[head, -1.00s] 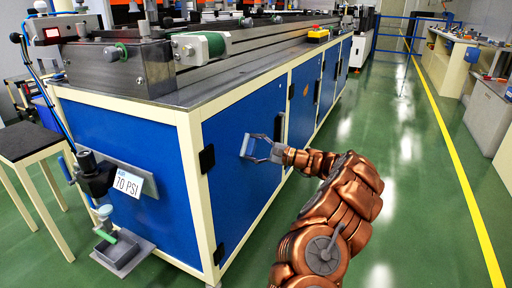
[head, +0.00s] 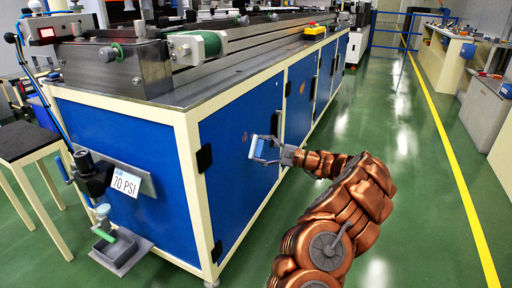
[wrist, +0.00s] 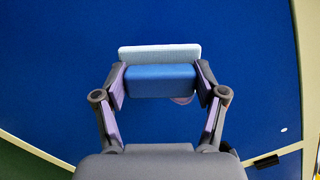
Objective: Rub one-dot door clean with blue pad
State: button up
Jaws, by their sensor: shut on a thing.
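My gripper (head: 262,148) is shut on the blue pad (wrist: 160,82), which has a pale backing or face along its far edge. The pad also shows between the fingers in the head view (head: 265,146). It is in front of the nearest blue door (head: 240,185) of the long bench; I cannot tell whether it touches. In the wrist view the blue door panel (wrist: 60,60) fills most of the picture, with one small white dot (wrist: 284,129) at lower right. A faint pinkish mark (wrist: 182,100) shows just below the pad, partly hidden by it.
The second door has a small orange mark (head: 302,87). A bench end with a gauge sign (head: 125,183) and a small grey tray (head: 115,247) stand at left. A stool (head: 28,143) is beside it. The green floor (head: 420,190) at right is clear.

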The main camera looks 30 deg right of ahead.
jog(key=shift+s+d, duration=0.25)
jog(key=shift+s, duration=0.15)
jog(key=shift+s, duration=0.1)
jog(key=shift+p+v, duration=0.45)
jog(key=shift+v, duration=1)
jog(key=shift+a+r, duration=0.1)
jog(key=shift+d+f+b+x, duration=0.1)
jog(key=shift+b+x, duration=0.15)
jog(key=shift+x, duration=1.45)
jog(key=shift+d+f+b+x, duration=0.1)
jog(key=shift+f+b+x, duration=0.1)
jog(key=shift+x, duration=1.45)
jog(key=shift+x, duration=1.15)
jog(key=shift+d, duration=0.3)
